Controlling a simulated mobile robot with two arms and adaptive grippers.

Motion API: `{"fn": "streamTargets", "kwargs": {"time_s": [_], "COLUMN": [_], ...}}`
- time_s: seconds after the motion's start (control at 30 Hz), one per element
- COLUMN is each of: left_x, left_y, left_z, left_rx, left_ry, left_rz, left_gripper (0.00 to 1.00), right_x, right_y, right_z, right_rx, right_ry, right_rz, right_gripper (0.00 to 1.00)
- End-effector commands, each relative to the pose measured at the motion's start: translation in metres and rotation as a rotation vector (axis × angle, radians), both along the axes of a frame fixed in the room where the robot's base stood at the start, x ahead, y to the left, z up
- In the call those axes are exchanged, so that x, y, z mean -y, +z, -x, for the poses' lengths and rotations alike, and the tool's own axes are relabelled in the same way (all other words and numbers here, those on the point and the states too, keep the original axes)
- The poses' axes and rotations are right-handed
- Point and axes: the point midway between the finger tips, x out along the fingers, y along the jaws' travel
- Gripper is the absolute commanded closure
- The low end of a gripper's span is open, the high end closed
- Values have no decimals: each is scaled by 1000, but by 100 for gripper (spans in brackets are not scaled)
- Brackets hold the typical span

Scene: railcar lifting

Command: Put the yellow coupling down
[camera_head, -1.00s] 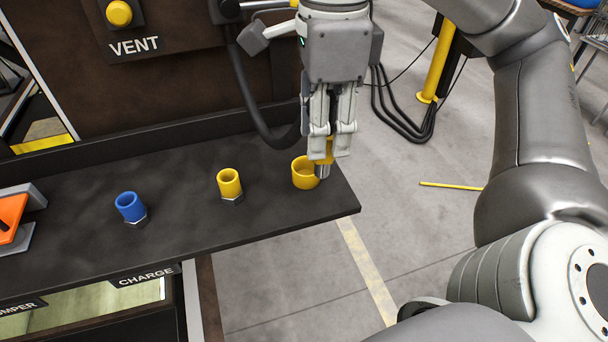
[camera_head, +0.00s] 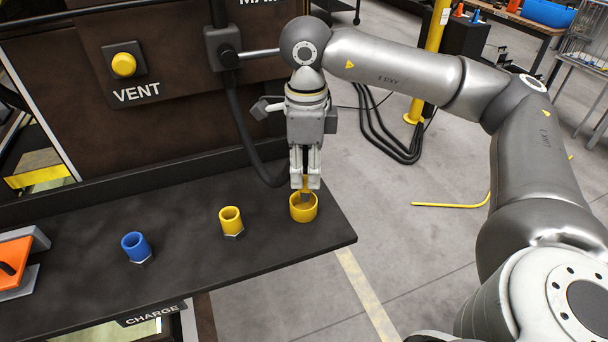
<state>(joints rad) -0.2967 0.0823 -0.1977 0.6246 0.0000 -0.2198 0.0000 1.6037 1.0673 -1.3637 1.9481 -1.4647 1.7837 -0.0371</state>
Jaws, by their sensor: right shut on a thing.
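My right gripper (camera_head: 306,186) points straight down over the right end of the dark shelf. That lower end is at the mouth of a round yellow cup (camera_head: 303,213) standing on the shelf. The cup's near wall hides any part inside, so I cannot tell how deep it reaches or whether it touches. My left gripper is not in view.
A yellow fitting (camera_head: 231,221) and a blue fitting (camera_head: 136,247) stand on the dark shelf (camera_head: 190,275), left of the cup. An orange part (camera_head: 15,262) is at the far left. A hose (camera_head: 237,115) hangs behind the gripper. The shelf's front edge is clear.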

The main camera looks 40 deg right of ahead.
Motion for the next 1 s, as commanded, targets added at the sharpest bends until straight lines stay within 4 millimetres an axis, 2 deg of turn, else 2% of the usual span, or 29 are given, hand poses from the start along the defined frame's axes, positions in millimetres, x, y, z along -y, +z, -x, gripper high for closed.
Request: {"fn": "streamTargets", "kwargs": {"time_s": [0.17, 0.27, 0.4, 0.77, 0.8, 0.97, 1.0], "left_x": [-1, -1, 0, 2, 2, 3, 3], "left_y": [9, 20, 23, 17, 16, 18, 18], "left_z": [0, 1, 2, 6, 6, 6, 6], "left_rx": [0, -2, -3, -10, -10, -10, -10], "left_ry": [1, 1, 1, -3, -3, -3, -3], "left_rz": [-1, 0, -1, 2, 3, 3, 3], "left_gripper": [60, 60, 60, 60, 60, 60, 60], "right_x": [3, 3, 2, 2, 2, 2, 2], "right_y": [-13, -27, -40, -47, -47, -46, -46], "right_z": [-10, -8, -9, -9, -9, -9, -9], "right_rx": [-4, -4, -1, 0, 0, -1, -1], "right_ry": [-1, 1, 1, 0, 0, 0, 0], "right_rz": [2, 2, 1, 0, 0, 1, 1], "right_gripper": [99, 99, 99, 99, 68, 47, 47]}}
